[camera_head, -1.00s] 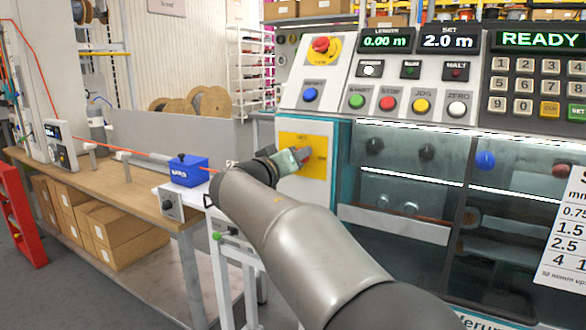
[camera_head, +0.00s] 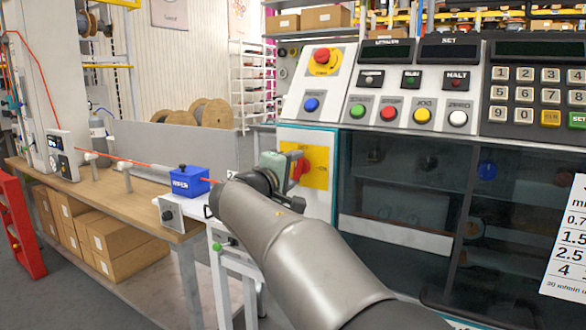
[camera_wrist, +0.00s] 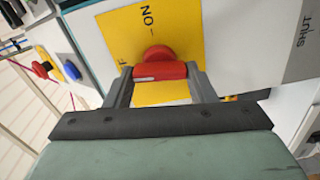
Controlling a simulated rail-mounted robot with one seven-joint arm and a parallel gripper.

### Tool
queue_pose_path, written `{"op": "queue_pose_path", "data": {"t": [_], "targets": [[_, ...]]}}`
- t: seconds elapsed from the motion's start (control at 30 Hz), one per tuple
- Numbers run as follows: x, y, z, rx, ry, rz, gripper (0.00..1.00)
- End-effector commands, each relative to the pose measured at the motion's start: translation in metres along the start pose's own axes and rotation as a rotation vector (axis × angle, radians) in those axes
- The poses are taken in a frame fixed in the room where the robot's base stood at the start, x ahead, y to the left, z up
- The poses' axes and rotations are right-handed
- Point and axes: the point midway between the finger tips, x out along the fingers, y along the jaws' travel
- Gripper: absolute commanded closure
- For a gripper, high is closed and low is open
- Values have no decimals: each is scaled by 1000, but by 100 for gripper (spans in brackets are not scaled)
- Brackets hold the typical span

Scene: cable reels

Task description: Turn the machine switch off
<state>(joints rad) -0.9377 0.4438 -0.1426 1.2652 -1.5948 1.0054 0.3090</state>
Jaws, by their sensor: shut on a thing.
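The machine switch is a red rotary handle on a yellow plate (camera_head: 318,166). In the wrist view the red handle (camera_wrist: 159,71) sits between my gripper's two grey fingers (camera_wrist: 160,88), which are shut on it. The plate (camera_wrist: 190,30) shows "NO" lettering and part of an "F", seen sideways. In the head view my gripper (camera_head: 294,170) is at the plate and covers part of the red handle. The machine's displays (camera_head: 448,49) are dark and its window interior is dim.
The control panel above has a red emergency knob (camera_head: 321,57) and several coloured buttons. A workbench (camera_head: 135,195) with a blue block (camera_head: 189,181) and an orange cable stands to the left. Cardboard boxes (camera_head: 125,235) sit below it.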

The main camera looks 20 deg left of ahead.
Motion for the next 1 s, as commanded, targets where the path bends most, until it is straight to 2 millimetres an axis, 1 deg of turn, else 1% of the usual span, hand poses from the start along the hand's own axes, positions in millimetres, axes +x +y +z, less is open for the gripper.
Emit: {"op": "queue_pose_path", "data": {"t": [0.13,0.33,0.87,0.9,0.97,1.0], "targets": [[0,-1,0,-80,-1,-1,73],[0,-2,0,-143,-1,-1,73],[0,-2,0,-169,-1,-1,73],[0,-2,0,-168,-1,-1,47],[0,-2,0,-168,-1,-1,30],[0,-2,0,-168,-1,-1,28]]}}
